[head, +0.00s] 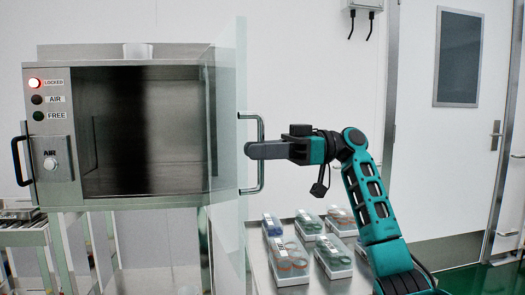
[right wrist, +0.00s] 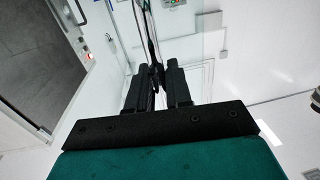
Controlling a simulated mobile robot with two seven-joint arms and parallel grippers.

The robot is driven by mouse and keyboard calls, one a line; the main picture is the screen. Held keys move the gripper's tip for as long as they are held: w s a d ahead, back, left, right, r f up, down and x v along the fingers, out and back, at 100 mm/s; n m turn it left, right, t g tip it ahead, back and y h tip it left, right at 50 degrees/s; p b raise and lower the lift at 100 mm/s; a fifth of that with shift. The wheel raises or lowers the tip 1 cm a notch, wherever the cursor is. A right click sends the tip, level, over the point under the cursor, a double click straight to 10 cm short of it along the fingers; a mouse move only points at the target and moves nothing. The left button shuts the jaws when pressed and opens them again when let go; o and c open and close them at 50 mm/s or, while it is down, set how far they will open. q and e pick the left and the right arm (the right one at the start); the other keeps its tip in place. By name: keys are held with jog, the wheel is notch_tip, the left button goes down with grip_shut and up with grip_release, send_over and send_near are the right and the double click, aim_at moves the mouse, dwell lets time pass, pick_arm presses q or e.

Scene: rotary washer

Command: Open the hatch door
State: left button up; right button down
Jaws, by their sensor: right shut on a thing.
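The steel hatch (head: 130,125) stands at the left of the head view with its dark chamber showing. Its glass hatch door (head: 228,120) stands swung out at the chamber's right side, angled toward me. The door's metal handle (head: 261,175) is on the door's outer edge. My right gripper (head: 248,151) is at the handle, shut on it. In the right wrist view the fingers of my right gripper (right wrist: 157,88) close around a thin dark upright part; the exact contact is hard to see. My left gripper is not in view.
A control panel (head: 50,140) with a lit red light by LOCKED and a black handle (head: 21,160) is left of the chamber. A steel table (head: 262,268) with several clear boxes stands below the door. A white room door (head: 458,150) is at the right.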

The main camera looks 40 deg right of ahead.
jog(key=shift+r, duration=0.1)
jog(key=c, duration=1.2)
grip_release()
jog(key=shift+c, duration=0.2)
jog(key=v, duration=1.3)
jog(key=shift+p, duration=0.35)
jog(key=shift+w, duration=0.1)
